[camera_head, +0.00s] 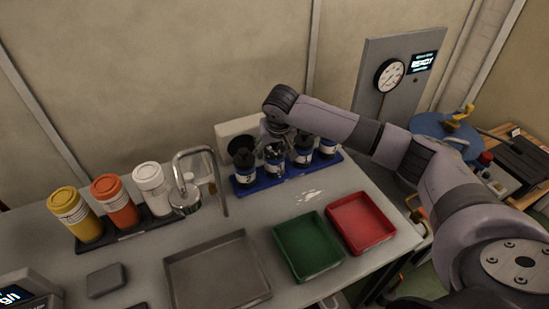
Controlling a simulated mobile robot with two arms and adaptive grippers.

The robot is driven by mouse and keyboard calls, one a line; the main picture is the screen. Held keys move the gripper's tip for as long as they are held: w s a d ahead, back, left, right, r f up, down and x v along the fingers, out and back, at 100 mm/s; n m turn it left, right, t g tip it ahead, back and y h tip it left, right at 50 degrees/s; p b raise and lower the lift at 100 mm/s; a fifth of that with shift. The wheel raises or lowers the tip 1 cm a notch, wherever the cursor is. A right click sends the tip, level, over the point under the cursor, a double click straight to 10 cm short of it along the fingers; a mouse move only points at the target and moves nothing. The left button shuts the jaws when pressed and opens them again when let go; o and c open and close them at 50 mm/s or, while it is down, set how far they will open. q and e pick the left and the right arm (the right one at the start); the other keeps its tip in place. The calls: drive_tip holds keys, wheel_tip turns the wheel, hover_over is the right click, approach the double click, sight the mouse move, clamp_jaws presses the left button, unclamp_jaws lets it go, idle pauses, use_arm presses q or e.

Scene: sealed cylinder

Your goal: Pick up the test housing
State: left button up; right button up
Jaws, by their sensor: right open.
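My right arm reaches in from the right, and my right gripper (274,150) points down over the blue rack (290,174) at the back of the bench. It is open, with its fingers at the second dark bottle (275,171) from the left; I cannot tell whether they touch it. Several dark bottles with white labels stand upright in this rack. No thing is clearly marked as the test housing. A small metal cylinder (184,203) stands below a bent metal frame (198,152), left of the rack. My left gripper is not in view.
Yellow (75,215), orange (115,200) and white (153,188) jars stand in a black rack at left. A grey tray (215,275), a green tray (308,245) and a red tray (361,222) lie in front. A gauge panel (397,75) stands behind my arm.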

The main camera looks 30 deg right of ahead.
drive_tip(key=shift+x, duration=1.05)
drive_tip(key=shift+r, duration=0.1)
drive_tip(key=c, duration=1.4)
